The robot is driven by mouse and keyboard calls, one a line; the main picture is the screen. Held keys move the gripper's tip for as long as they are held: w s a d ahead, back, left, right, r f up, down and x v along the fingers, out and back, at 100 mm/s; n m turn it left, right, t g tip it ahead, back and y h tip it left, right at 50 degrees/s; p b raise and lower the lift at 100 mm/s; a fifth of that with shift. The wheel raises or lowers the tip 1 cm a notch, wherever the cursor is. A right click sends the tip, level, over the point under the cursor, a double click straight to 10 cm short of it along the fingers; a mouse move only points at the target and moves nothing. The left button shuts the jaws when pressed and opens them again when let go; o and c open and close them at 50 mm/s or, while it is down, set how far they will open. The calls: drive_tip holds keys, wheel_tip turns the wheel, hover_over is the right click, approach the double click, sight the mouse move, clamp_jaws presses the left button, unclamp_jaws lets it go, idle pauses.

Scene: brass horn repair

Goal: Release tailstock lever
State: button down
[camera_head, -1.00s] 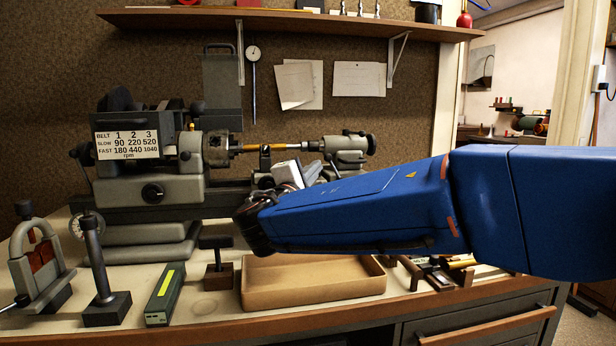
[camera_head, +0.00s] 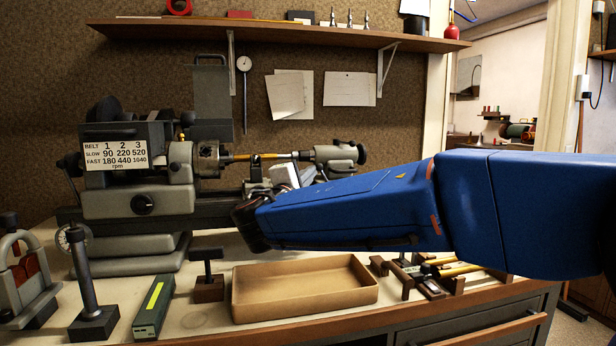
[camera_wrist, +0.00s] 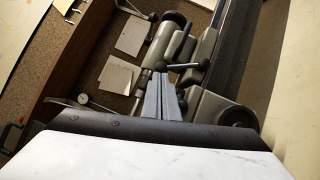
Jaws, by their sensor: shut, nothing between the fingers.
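The grey tailstock (camera_head: 335,153), with a dark handwheel at its right end, sits at the right end of the lathe. In the wrist view the tailstock (camera_wrist: 183,42) lies beyond my fingers. A dark lever (camera_wrist: 185,66) with round black knobs crosses at the tailstock's side, just past my fingertips. My gripper (camera_wrist: 172,80) is shut and empty, its two grey fingers together and pointing at the lever. I cannot tell whether the tips touch it. In the head view my gripper (camera_head: 290,174) is in front of the tailstock and partly hides its lower part and levers.
A brass-coloured rod (camera_head: 258,157) runs from the chuck (camera_head: 207,157) towards the tailstock. An open cardboard tray (camera_head: 305,308) lies on the bench below my arm. A small stand (camera_head: 208,285) and a dark box with a yellow stripe (camera_head: 153,308) are to its left.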

drive_tip(key=shift+d+r, duration=0.1)
drive_tip(key=shift+w+d+r+m+g, duration=0.25)
drive_tip(key=shift+d+r+m+g, duration=0.55)
drive_tip(key=shift+m, duration=0.5)
drive_tip(key=w+d+r+m+g+y, duration=0.1)
drive_tip(key=w+d+m+g+y, duration=0.1)
drive_tip(key=d+m, duration=0.3)
drive_tip(key=shift+d+r+g+y, duration=0.35)
drive_tip(key=shift+d+g, duration=0.25)
drive_tip(key=shift+g, duration=0.2)
drive_tip(key=shift+d, duration=0.1)
drive_tip(key=shift+s, duration=0.15)
